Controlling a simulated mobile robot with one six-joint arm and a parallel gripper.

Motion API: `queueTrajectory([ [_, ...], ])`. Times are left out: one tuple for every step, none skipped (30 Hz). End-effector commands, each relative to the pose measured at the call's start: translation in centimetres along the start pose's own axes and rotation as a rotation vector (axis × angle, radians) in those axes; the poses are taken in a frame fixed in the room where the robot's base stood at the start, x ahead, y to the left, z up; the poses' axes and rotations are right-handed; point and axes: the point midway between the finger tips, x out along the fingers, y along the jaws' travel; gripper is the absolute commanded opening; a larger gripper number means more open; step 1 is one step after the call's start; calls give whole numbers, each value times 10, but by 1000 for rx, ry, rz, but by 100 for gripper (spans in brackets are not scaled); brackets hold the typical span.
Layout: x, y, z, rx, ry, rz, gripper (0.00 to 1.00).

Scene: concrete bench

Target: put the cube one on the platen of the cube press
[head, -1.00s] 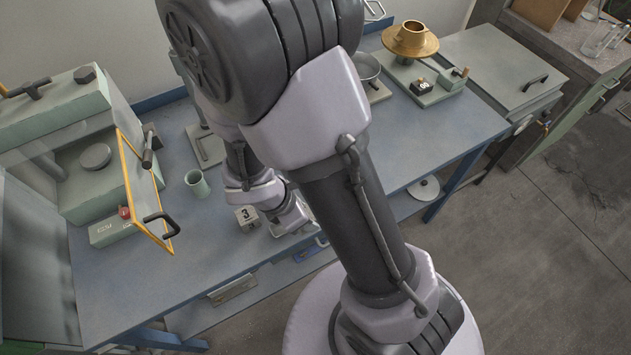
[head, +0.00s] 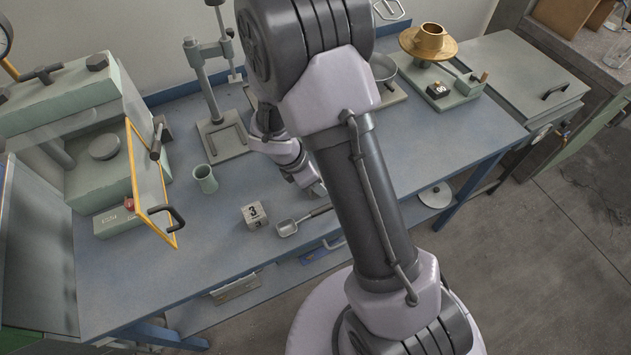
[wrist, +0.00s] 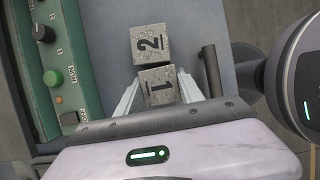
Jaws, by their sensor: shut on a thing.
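Cube one (wrist: 159,88), grey and speckled with a black 1, is between the fingers of my gripper (wrist: 160,84) in the wrist view; the gripper is shut on it. A cube marked 2 (wrist: 150,44) lies directly beyond it, touching or nearly so. In the head view my arm hides the held cube and the fingertips. The cube press (head: 70,100) is the green machine at the left. Its platen appears to be the round grey disc (head: 104,146). The yellow-framed guard door (head: 150,185) stands swung outward. My gripper is to the right of the press, apart from it.
A cube marked 3 (head: 254,215), a metal scoop (head: 288,227) and a green cup (head: 205,179) are on the blue bench between press and arm. A grey stand (head: 222,138) rises behind. A green control panel (wrist: 65,70) borders the wrist view's left.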

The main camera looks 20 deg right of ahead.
Motion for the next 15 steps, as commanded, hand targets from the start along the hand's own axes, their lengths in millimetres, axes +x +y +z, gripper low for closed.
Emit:
queueTrajectory([
  [0, 0, 0, 0, 0, 0, 0],
  [1, 0, 0, 0, 0, 0, 0],
  [3, 0, -1, 0, 0, 0, 0],
  [4, 0, -2, 0, 0, 0, 0],
  [3, 0, -1, 0, 0, 0, 50],
  [2, 0, -1, 0, 0, 0, 58],
  [2, 0, -1, 0, 0, 0, 64],
  [2, 0, -1, 0, 0, 0, 66],
  [2, 0, -1, 0, 0, 0, 66],
  [2, 0, -1, 0, 0, 0, 66],
  [2, 0, -1, 0, 0, 0, 66],
  [2, 0, -1, 0, 0, 0, 66],
  [2, 0, -1, 0, 0, 0, 66],
  [2, 0, -1, 0, 0, 0, 66],
  [2, 0, -1, 0, 0, 0, 66],
])
